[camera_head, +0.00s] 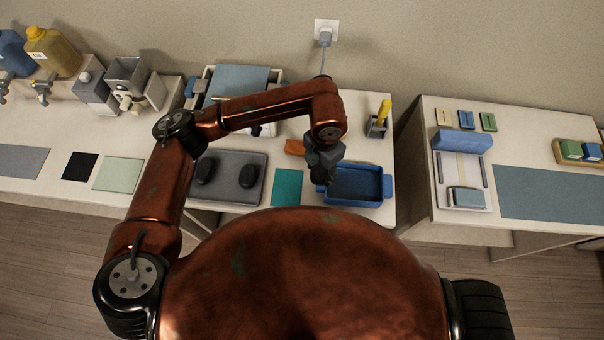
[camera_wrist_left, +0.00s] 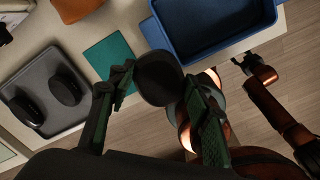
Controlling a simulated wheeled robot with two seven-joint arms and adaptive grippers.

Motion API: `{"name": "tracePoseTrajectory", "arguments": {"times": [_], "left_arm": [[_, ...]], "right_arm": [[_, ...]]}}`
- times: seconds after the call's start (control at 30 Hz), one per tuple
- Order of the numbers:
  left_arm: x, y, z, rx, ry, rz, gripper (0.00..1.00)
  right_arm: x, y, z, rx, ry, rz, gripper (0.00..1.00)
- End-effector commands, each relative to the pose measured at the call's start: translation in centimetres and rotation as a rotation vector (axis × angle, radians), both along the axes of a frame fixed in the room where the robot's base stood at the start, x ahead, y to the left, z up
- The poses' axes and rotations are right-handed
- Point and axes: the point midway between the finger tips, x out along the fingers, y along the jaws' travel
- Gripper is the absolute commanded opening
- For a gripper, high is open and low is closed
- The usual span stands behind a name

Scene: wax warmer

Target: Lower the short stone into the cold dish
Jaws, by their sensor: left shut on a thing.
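My left gripper (camera_head: 325,180) is shut on a dark rounded stone (camera_wrist_left: 158,78), which shows between its fingertips in the left wrist view. In the head view the gripper covers the stone. The gripper hangs by the left end of the blue rectangular dish (camera_head: 355,198), which also shows at the top of the left wrist view (camera_wrist_left: 218,48). No stone shows in the visible part of the dish. In the left wrist view the held stone appears just below and left of the dish. A dark arm end, seemingly my right gripper (camera_wrist_left: 243,62), shows small; its jaws are unclear.
A grey tray (camera_head: 228,192) with two dark stones (camera_head: 206,170) lies to the left. A teal mat (camera_head: 287,187) lies between tray and dish. An orange-brown block (camera_head: 294,147) sits behind the mat. A grey holder (camera_head: 376,128) with a yellow item stands behind the dish.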

Motion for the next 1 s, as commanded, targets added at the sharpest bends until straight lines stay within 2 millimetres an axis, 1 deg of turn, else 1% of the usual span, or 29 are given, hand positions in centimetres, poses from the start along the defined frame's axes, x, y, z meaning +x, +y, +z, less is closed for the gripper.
{"name": "tracePoseTrajectory", "arguments": {"times": [0.03, 0.1, 0.3, 0.43, 0.63, 1.0], "left_arm": [[0.2, -1.0, -0.8, -0.001, -0.001, -0.002, 0.15], [0.5, -2.2, -1.3, 0.000, 0.000, -0.002, 0.15], [1.4, -5.4, -2.6, -0.001, -0.001, -0.001, 0.15], [1.8, -6.9, -3.1, 0.001, 0.001, -0.001, 0.15], [2.1, -8.0, -3.5, 0.001, 0.001, -0.001, 0.15], [2.1, -8.1, -3.4, 0.000, 0.000, 0.000, 0.15]], "right_arm": [[-0.1, 0.0, -1.1, 0.000, 0.002, 0.000, 0.43], [-0.2, 0.0, -1.9, 0.000, 0.003, 0.000, 0.43], [-0.5, 0.0, -3.9, 0.000, 0.008, 0.000, 0.43], [-0.6, 0.0, -4.7, 0.000, 0.010, 0.000, 0.43], [-0.7, 0.0, -5.3, 0.000, 0.011, 0.000, 0.43], [-0.7, 0.0, -5.2, 0.000, 0.011, 0.000, 0.43]]}}
